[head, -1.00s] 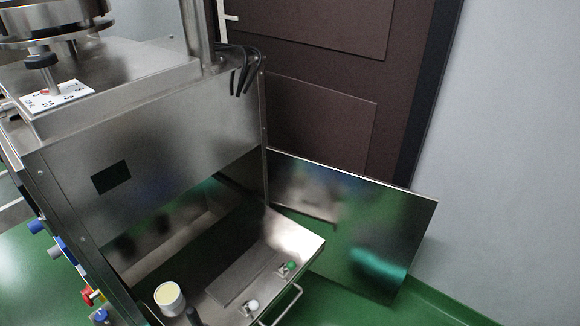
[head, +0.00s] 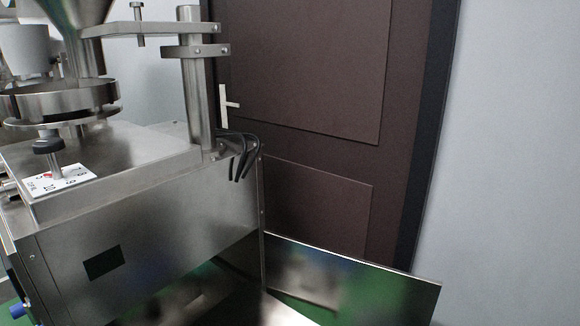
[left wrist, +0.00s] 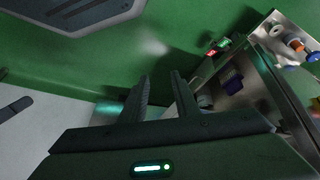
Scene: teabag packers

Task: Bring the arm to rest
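My left gripper (left wrist: 158,92) shows in the left wrist view. Its two dark fingers stand apart with a gap between them, and nothing is held. Green floor lies beyond the fingertips. Neither gripper shows in the head view, and my right gripper is in no view.
A steel teabag packing machine (head: 150,245) fills the left of the head view; its control side (left wrist: 230,85) is at the right in the left wrist view. A brown door (head: 300,90) and a grey wall (head: 520,150) stand behind. A steel panel (head: 400,290) leans out at lower right.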

